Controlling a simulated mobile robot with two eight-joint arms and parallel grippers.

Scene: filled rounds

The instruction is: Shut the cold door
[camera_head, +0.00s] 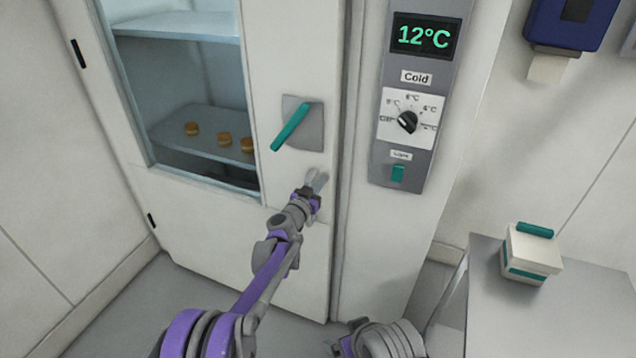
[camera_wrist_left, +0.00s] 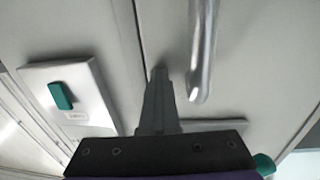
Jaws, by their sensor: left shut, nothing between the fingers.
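The cold door (camera_head: 230,245) is white, with a large window on its left side. A teal lever handle (camera_head: 291,127) sits slanted on a grey plate near its right edge. A dark line runs between the door and the frame to its right. I cannot tell if the door is flush or slightly ajar. My left gripper (camera_head: 316,181) is shut and empty, just below the handle plate. The left wrist view shows its dark fingers (camera_wrist_left: 157,100) close to the door front, with a teal handle end (camera_wrist_left: 263,165) at lower right.
A grey control panel (camera_head: 385,165) right of the door reads 12°C, with a dial and a teal switch (camera_head: 397,174). A silver bar (camera_wrist_left: 202,50) is beside my left fingers. Several round items sit on a shelf behind the window. A lidded box (camera_head: 530,252) stands on a grey table (camera_head: 590,310).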

